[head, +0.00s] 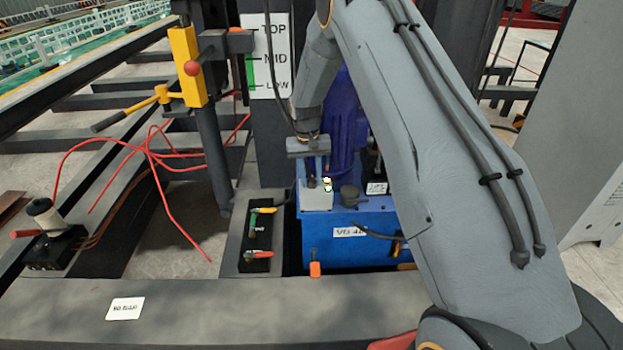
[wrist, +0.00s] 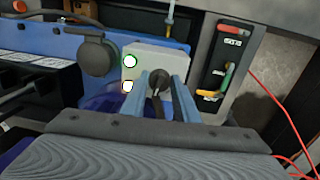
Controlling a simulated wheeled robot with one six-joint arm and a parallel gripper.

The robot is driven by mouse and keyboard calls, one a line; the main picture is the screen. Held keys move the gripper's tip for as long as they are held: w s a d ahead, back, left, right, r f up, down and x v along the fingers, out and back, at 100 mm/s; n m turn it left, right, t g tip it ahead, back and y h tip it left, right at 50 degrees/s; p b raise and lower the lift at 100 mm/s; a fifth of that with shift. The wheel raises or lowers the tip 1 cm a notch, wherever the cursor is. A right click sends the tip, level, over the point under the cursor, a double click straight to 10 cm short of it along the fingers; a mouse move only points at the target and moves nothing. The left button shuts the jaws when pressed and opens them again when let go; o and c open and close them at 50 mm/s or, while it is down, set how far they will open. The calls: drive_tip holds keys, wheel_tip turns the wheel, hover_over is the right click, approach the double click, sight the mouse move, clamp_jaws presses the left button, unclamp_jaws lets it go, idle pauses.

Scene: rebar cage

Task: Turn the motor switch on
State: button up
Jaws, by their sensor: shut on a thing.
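The motor switch is a dark knob (wrist: 158,80) on the face of a light grey box (wrist: 172,58), which also carries two white round lights or buttons (wrist: 130,62). The box shows in the head view (head: 316,201) on top of the blue tank unit (head: 345,243). My gripper (wrist: 164,88) has its two blue-grey fingers on either side of the knob and is shut on it. In the head view my gripper (head: 319,175) points down at the box. The knob is hidden there, and its exact turn angle is hard to tell.
A black panel with green and red levers (head: 258,238) stands left of the tank. A round dark cap (wrist: 97,55) sits beside the box. A yellow lever post (head: 187,65), red hoses (head: 160,155) and a TOP/MID/LOW sign (head: 268,57) are nearby.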

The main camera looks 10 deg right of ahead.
sight(309, 181)
drive_tip(key=m, duration=0.6)
drive_tip(key=shift+w+m, duration=0.1)
drive_tip(key=shift+m, duration=0.3)
idle(0.4)
drive_tip(key=o, duration=1.1)
drive_tip(key=shift+c, duration=0.2)
drive_tip(key=shift+w+a+r+b, duration=0.1)
drive_tip(key=shift+a+r+b, duration=0.1)
drive_tip(key=shift+r, duration=1.75)
drive_tip(key=shift+w+a+r+b, duration=0.1)
drive_tip(key=shift+r+b, duration=0.05)
drive_tip(key=shift+r, duration=1.8)
drive_tip(key=s+r+n+p, duration=0.4)
drive_tip(key=s+r, duration=0.7)
drive_tip(key=s, duration=0.5)
drive_tip(key=s+r+n+p, duration=0.2)
drive_tip(key=s+r, duration=0.1)
drive_tip(key=s, duration=0.9)
drive_tip(key=s+r+n+p, duration=0.2)
drive_tip(key=s+r, duration=0.1)
drive_tip(key=s, duration=0.9)
drive_tip(key=shift+d+n+y+p, duration=0.15)
drive_tip(key=shift+n+y+p, duration=0.25)
